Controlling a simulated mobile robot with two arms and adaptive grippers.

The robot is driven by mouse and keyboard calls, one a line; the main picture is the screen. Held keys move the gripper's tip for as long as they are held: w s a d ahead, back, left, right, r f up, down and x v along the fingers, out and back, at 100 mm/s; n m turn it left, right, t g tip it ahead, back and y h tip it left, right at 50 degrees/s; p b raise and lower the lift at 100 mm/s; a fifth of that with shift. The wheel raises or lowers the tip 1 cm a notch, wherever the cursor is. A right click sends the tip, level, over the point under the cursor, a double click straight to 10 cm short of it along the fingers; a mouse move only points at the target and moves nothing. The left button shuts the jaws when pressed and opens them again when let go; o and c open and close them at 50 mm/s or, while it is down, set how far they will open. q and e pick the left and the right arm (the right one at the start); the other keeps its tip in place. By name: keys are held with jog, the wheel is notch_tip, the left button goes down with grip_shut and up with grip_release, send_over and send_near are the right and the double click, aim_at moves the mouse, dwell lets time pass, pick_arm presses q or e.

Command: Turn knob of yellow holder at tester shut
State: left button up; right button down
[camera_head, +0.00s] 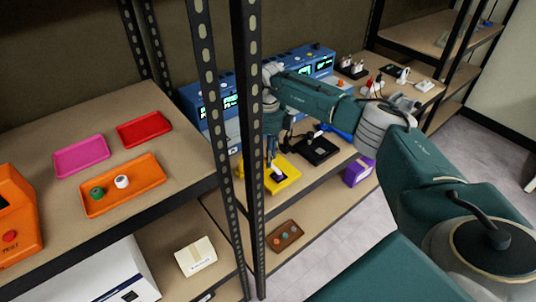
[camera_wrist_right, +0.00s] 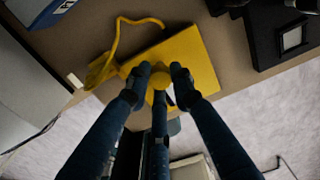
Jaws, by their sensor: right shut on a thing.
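The yellow holder (camera_head: 283,180) lies flat on the shelf to the right of the black post in the head view. It also shows in the right wrist view (camera_wrist_right: 195,60), where its yellow cable (camera_wrist_right: 120,35) loops to the left. My right gripper (camera_head: 270,157) reaches down over the holder. In the right wrist view my right gripper (camera_wrist_right: 160,80) has its fingers on both sides of a small round yellow knob (camera_wrist_right: 160,79) and is shut on it. The knob's marking and angle are hidden. My left gripper is not in view.
Blue testers with lit screens (camera_head: 212,103) stand behind. A perforated black post (camera_head: 250,130) stands close left of my right gripper.

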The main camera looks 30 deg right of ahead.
jog(key=shift+w+r, duration=0.1)
jog(key=c, duration=1.5)
grip_release()
notch_tip(320, 180, up, 12)
